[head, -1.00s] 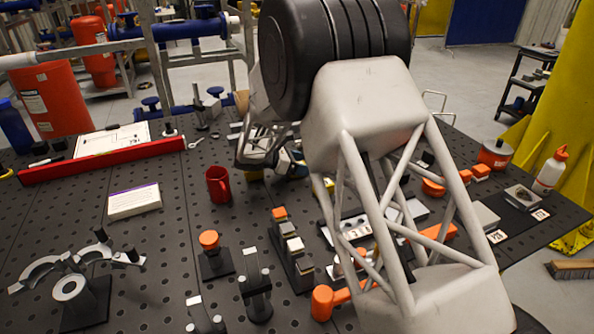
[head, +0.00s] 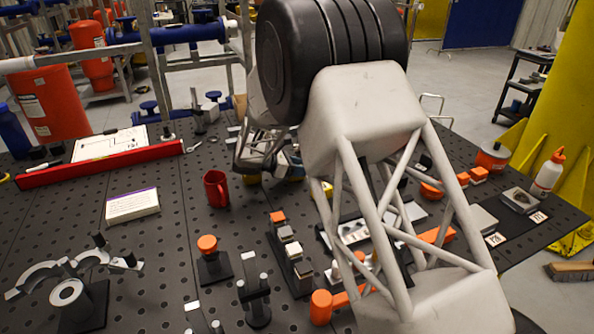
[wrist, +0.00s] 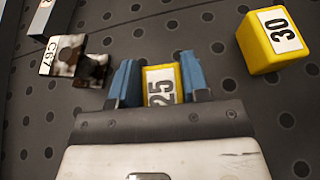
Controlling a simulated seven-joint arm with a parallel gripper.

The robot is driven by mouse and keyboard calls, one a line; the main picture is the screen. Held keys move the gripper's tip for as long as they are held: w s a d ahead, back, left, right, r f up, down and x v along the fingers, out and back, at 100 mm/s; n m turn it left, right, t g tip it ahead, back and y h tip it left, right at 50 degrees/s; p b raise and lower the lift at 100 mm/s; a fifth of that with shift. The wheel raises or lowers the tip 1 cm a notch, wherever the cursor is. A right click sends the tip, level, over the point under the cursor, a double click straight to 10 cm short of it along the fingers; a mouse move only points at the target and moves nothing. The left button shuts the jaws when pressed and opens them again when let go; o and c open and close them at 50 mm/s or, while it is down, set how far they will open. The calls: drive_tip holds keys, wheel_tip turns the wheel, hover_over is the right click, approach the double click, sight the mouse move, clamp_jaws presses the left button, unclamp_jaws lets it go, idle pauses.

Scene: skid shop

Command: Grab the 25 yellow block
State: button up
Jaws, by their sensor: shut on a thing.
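The yellow 25 block (wrist: 161,84) is in the wrist view, its white label facing the camera. My gripper (wrist: 160,62) has its two blue fingers on either side of the block, shut on it. The block's lower part is hidden by the gripper body. I cannot tell whether the block touches the table. In the head view my gripper (head: 268,160) is low over the table behind the red mug, partly hidden by my own arm.
A yellow 30 block (wrist: 270,40) stands to the right of my gripper in the wrist view. A dark mottled piece with a C67 label (wrist: 47,57) lies to the left. The red mug (head: 216,188) stands nearby in the head view. Perforated table is bare between them.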

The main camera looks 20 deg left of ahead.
wheel_tip(320, 180, up, 10)
idle(0.6)
idle(0.5)
